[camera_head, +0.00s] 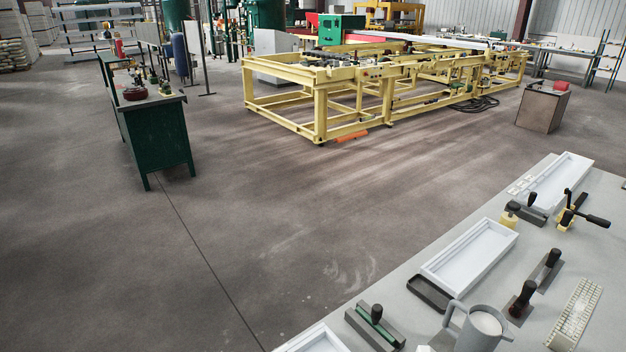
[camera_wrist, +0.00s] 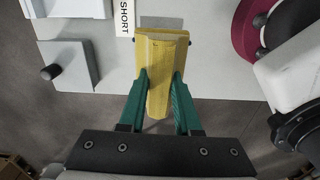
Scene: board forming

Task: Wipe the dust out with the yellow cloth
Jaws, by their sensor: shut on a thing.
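In the wrist view my gripper (camera_wrist: 160,84) has its two green fingers closed on the sides of a yellow folded piece, which I take to be the yellow cloth (camera_wrist: 160,60). The cloth spreads wider beyond the fingertips, over the pale grey bench top. I cannot tell whether it touches the bench. The head view shows neither my gripper nor the cloth. It shows white rectangular trays on the bench: one in the middle (camera_head: 432,267), one farther back (camera_head: 572,176) and one cut off at the bottom (camera_head: 318,340). I cannot make out dust in them.
A grey jug (camera_head: 462,338) with white contents, black-handled tools (camera_head: 522,300), a toggle clamp (camera_head: 568,212) and a ribbed pale block (camera_head: 577,313) crowd the bench. The wrist view shows a "SHORT" label (camera_wrist: 125,18), a knobbed grey block (camera_wrist: 68,68) and a maroon disc (camera_wrist: 247,28).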

